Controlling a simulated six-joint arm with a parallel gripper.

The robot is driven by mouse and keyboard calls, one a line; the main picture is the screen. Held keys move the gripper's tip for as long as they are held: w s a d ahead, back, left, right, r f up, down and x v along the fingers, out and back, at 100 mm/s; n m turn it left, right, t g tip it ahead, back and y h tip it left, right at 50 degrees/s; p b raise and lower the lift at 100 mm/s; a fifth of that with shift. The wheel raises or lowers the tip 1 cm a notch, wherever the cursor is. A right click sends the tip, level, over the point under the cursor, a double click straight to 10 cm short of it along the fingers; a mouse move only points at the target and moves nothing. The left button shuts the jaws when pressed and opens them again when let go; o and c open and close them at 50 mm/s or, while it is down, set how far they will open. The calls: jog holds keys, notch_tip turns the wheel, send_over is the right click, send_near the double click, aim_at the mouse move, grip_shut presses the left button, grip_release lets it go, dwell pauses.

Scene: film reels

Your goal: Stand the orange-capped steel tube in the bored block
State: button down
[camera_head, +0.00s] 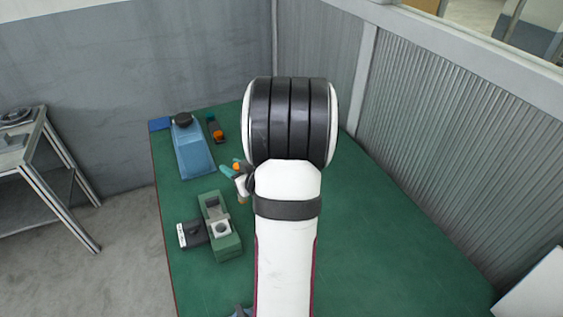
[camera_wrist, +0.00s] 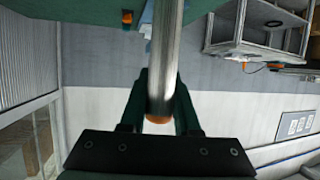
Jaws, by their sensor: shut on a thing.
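The steel tube (camera_wrist: 166,60) runs between the two dark green fingers of my gripper (camera_wrist: 158,100) in the wrist view. Its orange cap (camera_wrist: 158,119) is at the end nearest the wrist, and the other end runs out of the top of that view. In the head view my gripper (camera_head: 229,170) shows beside my white arm, with an orange end (camera_head: 237,166) at it; much of the gripper is hidden by the arm. The green bored block (camera_head: 228,247) lies on the table below the gripper in the picture, with a round pale-rimmed bore in its top. The tube is apart from the block.
The green table (camera_head: 400,250) is clear at right. A blue device (camera_head: 193,150) with a black knob stands at the back left. A dark object with an orange end (camera_head: 217,134) lies beside it. A black box (camera_head: 191,234) sits against the block's left side. Walls stand behind and right.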

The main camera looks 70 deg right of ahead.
jog(key=w+a+f+n+t+y, duration=0.2)
jog(key=w+a+n+y, duration=0.3)
jog(key=a, duration=0.3)
jog(key=shift+y, duration=0.5)
jog(key=shift+s+a+f, duration=0.1)
jog(key=shift+s+f, duration=0.1)
jog(key=shift+f, duration=0.75)
jog(key=shift+s+d+f, duration=0.1)
jog(key=shift+s+f, duration=0.05)
jog(key=shift+f, duration=0.75)
jog(key=shift+s+a+f, duration=0.1)
jog(key=shift+s+f, duration=0.1)
jog(key=shift+f, duration=0.75)
jog(key=shift+f, duration=0.5)
jog(key=c, duration=0.9)
grip_release()
jog(key=v, duration=1.1)
jog(key=shift+f, duration=0.1)
